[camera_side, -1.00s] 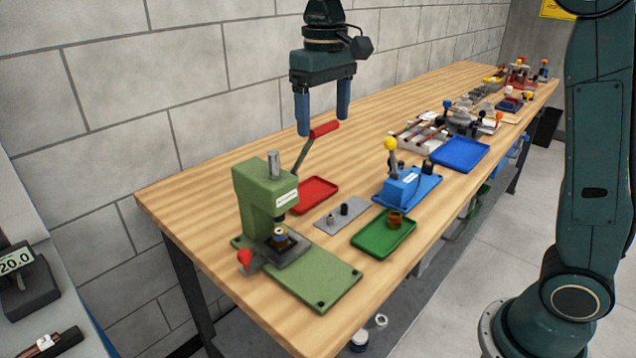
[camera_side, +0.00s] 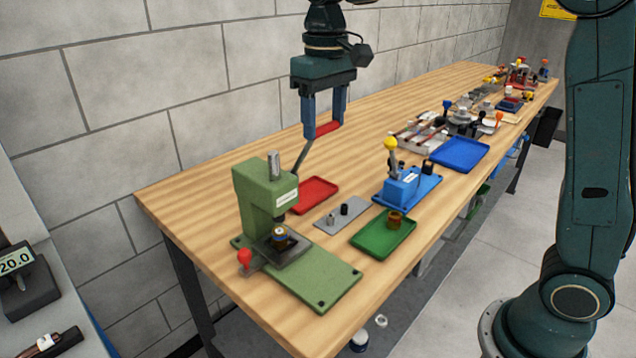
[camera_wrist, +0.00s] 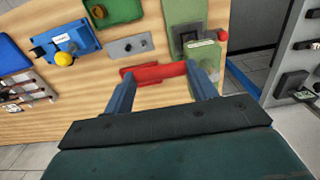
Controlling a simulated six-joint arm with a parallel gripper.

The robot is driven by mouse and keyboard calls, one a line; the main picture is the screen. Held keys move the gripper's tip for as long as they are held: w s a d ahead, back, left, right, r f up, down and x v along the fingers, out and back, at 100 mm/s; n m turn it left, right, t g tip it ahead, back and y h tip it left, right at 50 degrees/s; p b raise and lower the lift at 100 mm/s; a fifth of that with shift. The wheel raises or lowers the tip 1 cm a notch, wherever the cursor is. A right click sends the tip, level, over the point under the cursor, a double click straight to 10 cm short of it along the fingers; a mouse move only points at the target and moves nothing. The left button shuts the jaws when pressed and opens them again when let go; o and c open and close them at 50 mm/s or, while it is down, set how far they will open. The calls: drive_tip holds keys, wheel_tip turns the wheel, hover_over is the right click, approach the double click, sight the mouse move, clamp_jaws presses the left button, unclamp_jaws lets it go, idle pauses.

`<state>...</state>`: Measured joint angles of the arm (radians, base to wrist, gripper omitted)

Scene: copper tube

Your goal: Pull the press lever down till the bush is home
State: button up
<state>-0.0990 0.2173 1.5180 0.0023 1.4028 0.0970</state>
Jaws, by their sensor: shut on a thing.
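The green press (camera_side: 264,195) stands at the near end of the bench, its lever arm (camera_side: 301,156) rising up and right to a red handle (camera_side: 328,128). My gripper (camera_side: 325,127) is shut on the red handle, one blue finger at each end of it. The wrist view shows the handle (camera_wrist: 158,73) between the two fingertips. The lever is still raised. The bush (camera_side: 279,234) sits under the ram on the press's dark plate; how deep it sits is too small to tell.
A red tray (camera_side: 312,194), a grey plate with pegs (camera_side: 341,215) and a green tray (camera_side: 384,238) lie right of the press. A blue fixture with a yellow knob (camera_side: 402,187) stands beyond. The wall is close behind the press.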

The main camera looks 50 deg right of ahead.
drive_tip(key=shift+s, duration=0.2)
drive_tip(key=s+f+t, duration=0.3)
drive_tip(key=s+f, duration=0.5)
drive_tip(key=f, duration=0.3)
drive_tip(key=shift+s+f, duration=0.25)
drive_tip(key=shift+f, duration=0.1)
idle(0.3)
drive_tip(key=o, duration=1.3)
drive_tip(key=shift+o, duration=0.4)
drive_tip(key=shift+w+r, duration=0.1)
drive_tip(key=shift+w, duration=0.05)
drive_tip(key=shift+r, duration=0.15)
